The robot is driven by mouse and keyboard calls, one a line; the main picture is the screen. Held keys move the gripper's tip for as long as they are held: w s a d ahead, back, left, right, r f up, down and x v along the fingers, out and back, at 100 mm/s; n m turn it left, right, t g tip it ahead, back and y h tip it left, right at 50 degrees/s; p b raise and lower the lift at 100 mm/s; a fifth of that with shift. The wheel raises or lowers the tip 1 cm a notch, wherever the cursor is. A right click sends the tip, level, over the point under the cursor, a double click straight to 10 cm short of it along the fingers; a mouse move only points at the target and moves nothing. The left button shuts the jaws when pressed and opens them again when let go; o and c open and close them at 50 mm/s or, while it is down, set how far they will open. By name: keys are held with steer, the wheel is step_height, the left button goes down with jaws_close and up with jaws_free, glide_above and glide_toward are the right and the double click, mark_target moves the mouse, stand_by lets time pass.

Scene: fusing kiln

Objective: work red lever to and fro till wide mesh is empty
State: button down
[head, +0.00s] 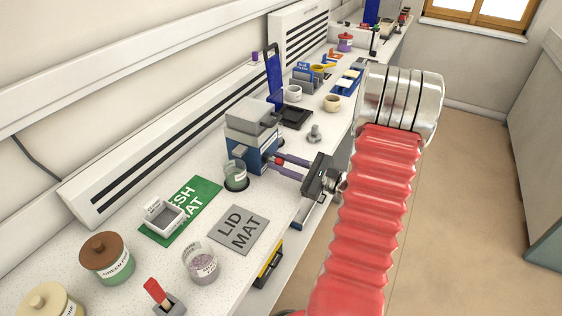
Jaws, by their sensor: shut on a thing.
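A blue machine with a grey top (252,122) stands on the white bench left of centre. A small red lever (280,161) shows at its right side. My gripper (282,162) reaches in from the right, and its purple fingers are shut on the red lever. A glass jar (236,178) stands under the machine's front. I cannot make out the wide mesh or what is in it; the inside of the machine's top is hidden. A small white square dish (165,216) sits on a green mat (204,190) whose lettering is partly covered.
A grey lid mat (238,230) lies bare in front. Nearby are a glass jar of purplish grains (201,265), a brown-lidded jar (107,262), a cream-lidded jar (48,303) and a red-handled item (157,291). Behind the machine are a black tray (296,116), cups and a blue tray (347,82).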

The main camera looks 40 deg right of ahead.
steer(key=c, duration=1.8)
jaws_free()
steer(key=shift+a, duration=0.35)
steer(key=shift+o, duration=1.3)
steer(key=shift+d, duration=0.1)
steer(key=v, duration=1.3)
steer(key=shift+s+d, duration=0.25)
steer(key=shift+s, duration=0.05)
steer(key=shift+w+d, duration=0.15)
steer(key=shift+d, duration=0.05)
